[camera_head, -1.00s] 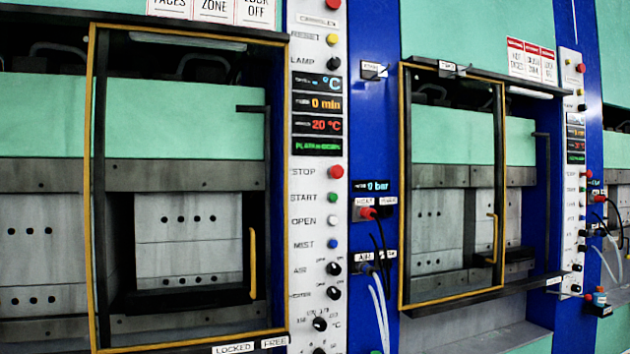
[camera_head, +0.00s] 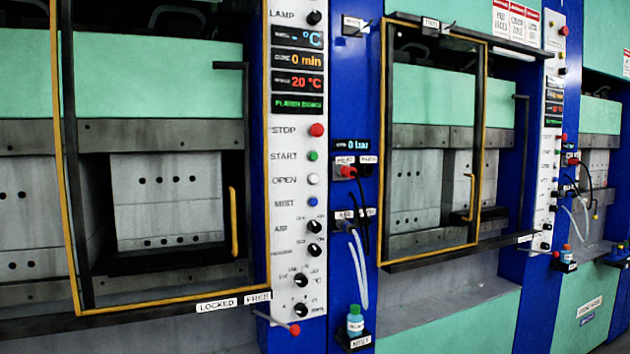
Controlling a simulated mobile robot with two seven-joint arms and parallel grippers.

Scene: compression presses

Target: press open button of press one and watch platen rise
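The nearest press (camera_head: 165,190) stands at the left, behind a yellow-framed glass guard door (camera_head: 68,215) with a yellow handle (camera_head: 234,222). Its white control panel (camera_head: 285,200) carries a white OPEN button (camera_head: 313,179), below the green START button (camera_head: 313,156) and red STOP button (camera_head: 317,130). The green display (camera_head: 297,104) seems to read "PLATEN DOWN"; the text is blurred. A second press (camera_head: 420,190) with its own panel (camera_head: 548,120) stands to the right. I cannot read which press is number one. Neither gripper shows.
Labels LOCKED (camera_head: 217,305) and FREE (camera_head: 258,297) sit under the near door. A red-tipped lever (camera_head: 294,329) sticks out below the panel. Hoses (camera_head: 360,265) hang between the presses, above a bottle (camera_head: 354,320) on a small holder.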

